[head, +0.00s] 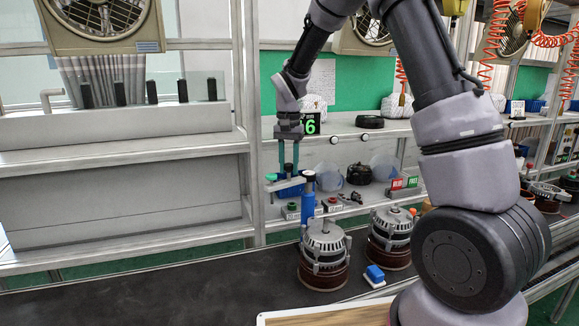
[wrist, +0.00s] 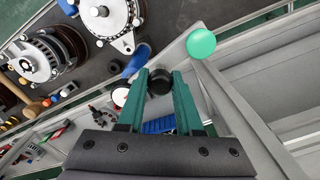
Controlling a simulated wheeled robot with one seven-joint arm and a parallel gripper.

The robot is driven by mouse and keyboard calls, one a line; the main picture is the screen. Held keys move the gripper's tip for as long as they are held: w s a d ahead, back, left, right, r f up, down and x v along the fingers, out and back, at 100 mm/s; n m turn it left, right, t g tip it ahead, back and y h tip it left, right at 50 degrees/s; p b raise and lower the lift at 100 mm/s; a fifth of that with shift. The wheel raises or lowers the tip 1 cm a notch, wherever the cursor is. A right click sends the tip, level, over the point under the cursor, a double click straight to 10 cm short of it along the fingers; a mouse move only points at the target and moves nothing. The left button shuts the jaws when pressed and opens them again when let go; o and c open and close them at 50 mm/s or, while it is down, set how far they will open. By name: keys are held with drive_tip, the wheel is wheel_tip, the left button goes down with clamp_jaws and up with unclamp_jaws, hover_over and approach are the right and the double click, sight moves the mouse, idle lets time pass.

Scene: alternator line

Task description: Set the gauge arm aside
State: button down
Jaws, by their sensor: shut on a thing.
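The gauge arm (head: 284,185) is a pale grey bar with a green knob (head: 270,177) at its left end. It meets a blue post (head: 308,200) at its right. My gripper (head: 288,170) points down with its teal fingers shut on the gauge arm's black knob. In the wrist view the black knob (wrist: 159,82) is between the fingertips (wrist: 160,78), and the green knob (wrist: 201,44) is off to the right. The fingers hide part of the bar. An alternator (head: 324,248) stands just below and in front of the post.
A second alternator (head: 390,235) stands to the right on the dark conveyor (head: 180,294). The conveyor's left is clear.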

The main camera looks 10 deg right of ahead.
drive_tip(key=shift+w+r, duration=0.1)
drive_tip(key=c, duration=0.6)
unclamp_jaws()
wheel_tip(320, 180, up, 10)
drive_tip(key=shift+f, duration=0.1)
drive_tip(key=shift+r, duration=0.45)
drive_tip(key=s+d+r+t+y, duration=0.2)
drive_tip(key=s+d+r+t, duration=0.1)
drive_tip(key=s+d+r, duration=0.85)
drive_tip(key=s+d+f+t, duration=0.2)
drive_tip(key=s+t, duration=0.2)
drive_tip(key=s, duration=1)
drive_tip(key=shift+d+f, duration=0.2)
